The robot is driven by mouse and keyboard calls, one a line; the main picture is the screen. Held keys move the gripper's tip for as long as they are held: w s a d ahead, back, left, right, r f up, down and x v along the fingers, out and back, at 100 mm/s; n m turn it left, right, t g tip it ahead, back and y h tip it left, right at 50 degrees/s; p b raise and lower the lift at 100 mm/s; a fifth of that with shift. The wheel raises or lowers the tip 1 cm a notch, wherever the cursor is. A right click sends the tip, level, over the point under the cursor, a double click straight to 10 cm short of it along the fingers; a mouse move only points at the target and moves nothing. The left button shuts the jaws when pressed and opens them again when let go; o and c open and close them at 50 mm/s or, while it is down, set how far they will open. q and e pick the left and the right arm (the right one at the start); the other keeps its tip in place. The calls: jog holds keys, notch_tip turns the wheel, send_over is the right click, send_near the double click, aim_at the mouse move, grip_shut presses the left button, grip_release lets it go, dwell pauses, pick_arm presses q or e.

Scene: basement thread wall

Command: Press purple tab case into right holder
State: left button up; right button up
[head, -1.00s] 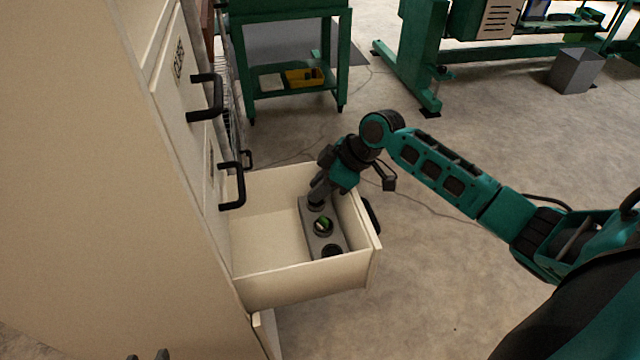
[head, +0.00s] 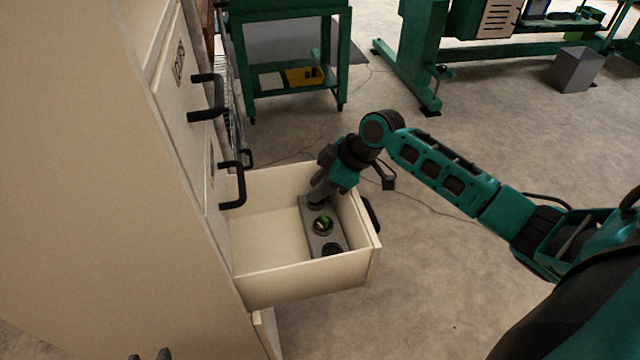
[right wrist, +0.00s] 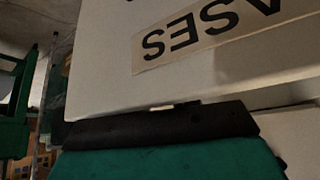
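A grey holder block (head: 309,238) with a row of round sockets lies in the open drawer. No purple tab is visible; anything at the far socket is hidden. The near socket (head: 331,250) looks dark. Two dark tips, seemingly of my left gripper (head: 148,356), show apart at the bottom left edge.
The open cream drawer (head: 300,288) has raised walls close around the block; its left part is empty. The cabinet front (head: 190,150) with black handles (head: 207,97) stands to the left. In the right wrist view, a label reading "CASES" (right wrist: 210,30) is close.

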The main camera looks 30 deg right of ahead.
jog(key=shift+o, duration=1.2)
jog(key=shift+s+f, duration=0.45)
jog(key=shift+f, duration=0.3)
pick_arm(q)
jog(key=shift+w, duration=0.15)
jog(key=p, duration=0.1)
jog(key=s+a+p, duration=0.1)
jog(key=shift+a+r+p, duration=0.1)
jog(key=shift+r+p, duration=0.1)
jog(key=shift+p, duration=0.15)
pick_arm(e)
jog(key=w+v, duration=0.1)
jog(key=v, duration=1.3)
jog(key=shift+a+r, duration=0.3)
pick_arm(q)
jog(key=shift+w, duration=0.1)
